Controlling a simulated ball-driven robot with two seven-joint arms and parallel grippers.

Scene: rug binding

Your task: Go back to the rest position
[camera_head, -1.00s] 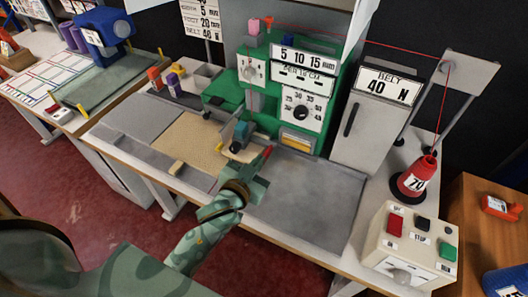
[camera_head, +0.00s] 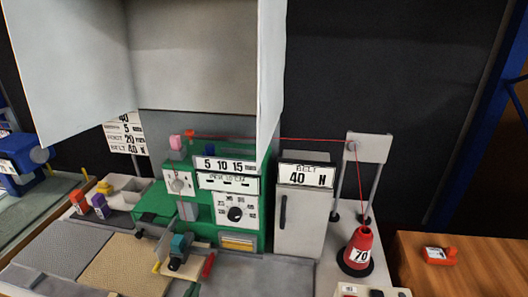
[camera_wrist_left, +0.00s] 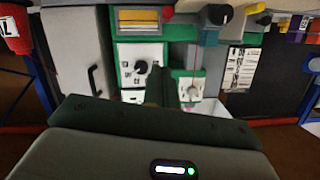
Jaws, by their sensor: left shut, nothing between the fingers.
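My left gripper (camera_wrist_left: 160,88) shows in the wrist view as dark fingers above the dark palm, shut and empty, in front of the green sewing machine (camera_wrist_left: 128,30). My right gripper is in neither current view.
The grey belt cabinet (camera_head: 300,220) stands right of the machine. A red cone (camera_head: 360,247) sits beside it, under a red thread. A wooden table (camera_head: 480,262) with a red item (camera_head: 438,255) is at the right. A pale hood (camera_head: 195,60) hangs above.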

